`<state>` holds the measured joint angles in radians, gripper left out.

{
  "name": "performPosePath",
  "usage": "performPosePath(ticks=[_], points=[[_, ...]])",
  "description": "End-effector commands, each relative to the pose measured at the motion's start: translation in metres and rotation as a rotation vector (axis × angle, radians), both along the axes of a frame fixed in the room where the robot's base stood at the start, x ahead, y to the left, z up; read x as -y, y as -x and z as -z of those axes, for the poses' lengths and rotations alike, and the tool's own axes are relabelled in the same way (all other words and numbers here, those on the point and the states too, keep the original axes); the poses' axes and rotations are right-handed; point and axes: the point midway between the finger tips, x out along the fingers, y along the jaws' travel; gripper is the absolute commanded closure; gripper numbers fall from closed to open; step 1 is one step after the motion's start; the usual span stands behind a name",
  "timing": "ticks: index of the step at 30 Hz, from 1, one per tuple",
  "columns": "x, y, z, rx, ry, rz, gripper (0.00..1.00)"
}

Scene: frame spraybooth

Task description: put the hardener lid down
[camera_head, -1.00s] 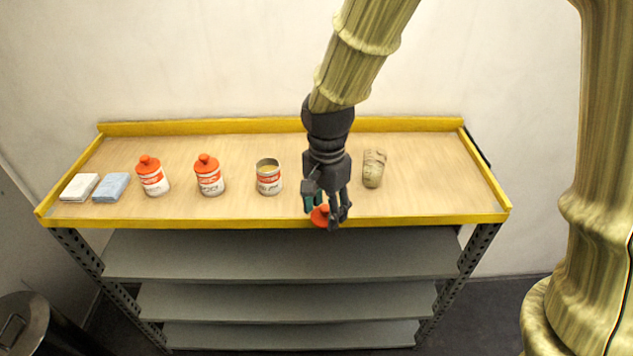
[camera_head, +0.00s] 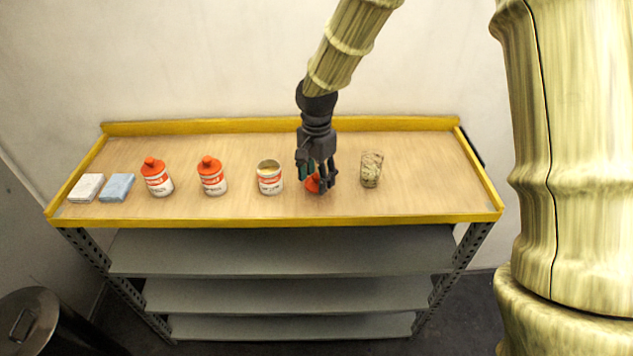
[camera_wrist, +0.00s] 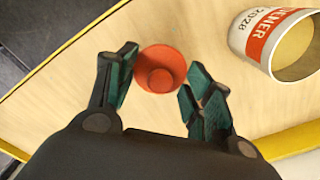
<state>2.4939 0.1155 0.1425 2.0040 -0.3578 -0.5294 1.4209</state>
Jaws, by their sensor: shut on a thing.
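The orange-red hardener lid (camera_head: 313,184) is at the bench top, between the open can and the cup. In the wrist view the lid (camera_wrist: 160,70) is round with a raised knob and sits between my green-padded fingers. My gripper (camera_head: 318,182) is shut on it, pointing down; it also shows in the wrist view (camera_wrist: 161,88). I cannot tell whether the lid touches the wood. The open hardener can (camera_head: 270,178), white with an orange-red label, stands upright just left of my gripper. Its label partly shows in the wrist view (camera_wrist: 262,38).
The yellow-edged bench (camera_head: 240,150) also holds a stained cup (camera_head: 371,170) on the right, two orange-lidded containers (camera_head: 157,177) (camera_head: 212,176), a blue pad (camera_head: 117,187) and a white pad (camera_head: 87,187). Wood behind the row is clear. A dark bin (camera_head: 45,325) stands lower left.

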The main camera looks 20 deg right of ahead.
Motion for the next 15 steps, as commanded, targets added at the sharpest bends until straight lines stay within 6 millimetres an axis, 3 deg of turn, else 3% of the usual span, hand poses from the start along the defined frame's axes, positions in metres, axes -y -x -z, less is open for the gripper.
performPosePath(ticks=[9,15], points=[[0.000,0.001,0.026,-0.001,0.000,-0.001,0.58],[0.000,0.001,0.030,0.000,0.000,-0.001,0.58]])
